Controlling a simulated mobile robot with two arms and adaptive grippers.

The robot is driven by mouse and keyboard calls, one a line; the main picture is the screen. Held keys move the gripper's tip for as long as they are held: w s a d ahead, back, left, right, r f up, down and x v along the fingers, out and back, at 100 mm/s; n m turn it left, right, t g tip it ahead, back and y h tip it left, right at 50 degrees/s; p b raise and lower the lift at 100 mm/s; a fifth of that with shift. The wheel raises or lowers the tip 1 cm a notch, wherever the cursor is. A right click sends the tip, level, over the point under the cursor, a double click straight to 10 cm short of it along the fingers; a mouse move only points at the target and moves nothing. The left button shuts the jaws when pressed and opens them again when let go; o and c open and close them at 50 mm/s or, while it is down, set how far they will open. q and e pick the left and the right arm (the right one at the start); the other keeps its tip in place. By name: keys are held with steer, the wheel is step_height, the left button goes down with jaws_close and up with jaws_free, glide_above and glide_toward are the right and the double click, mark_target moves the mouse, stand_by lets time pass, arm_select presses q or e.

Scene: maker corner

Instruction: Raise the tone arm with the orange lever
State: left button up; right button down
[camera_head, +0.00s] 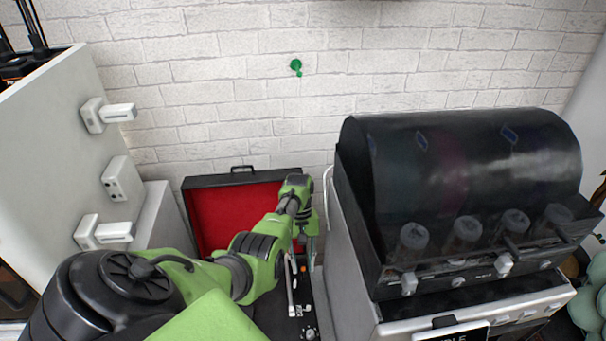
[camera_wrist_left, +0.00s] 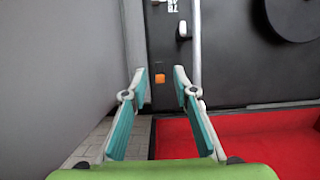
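An open record player case with a red-lined lid (camera_head: 222,212) stands against the wall. In the left wrist view its black deck (camera_wrist_left: 240,85) shows. The small orange lever (camera_wrist_left: 159,78) is on the deck; it also shows as a small orange spot in the head view (camera_head: 303,268). The silver tone arm (camera_wrist_left: 195,45) lies to the right of the lever in the wrist view; it also shows in the head view (camera_head: 290,291). My left gripper (camera_wrist_left: 159,71) is open and empty, its teal fingers on either side of the lever in the picture; contact cannot be told. My right gripper is out of view.
A large black-hooded machine (camera_head: 460,190) stands close on the right of the case. In the wrist view a grey wall (camera_wrist_left: 60,70) lies close to the deck's side.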

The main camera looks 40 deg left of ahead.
mark_target(303, 267)
arm_select(q)
step_height(303, 267, up, 7)
steer(key=shift+r, duration=0.15)
steer(key=shift+d, duration=0.1)
stand_by(0.7)
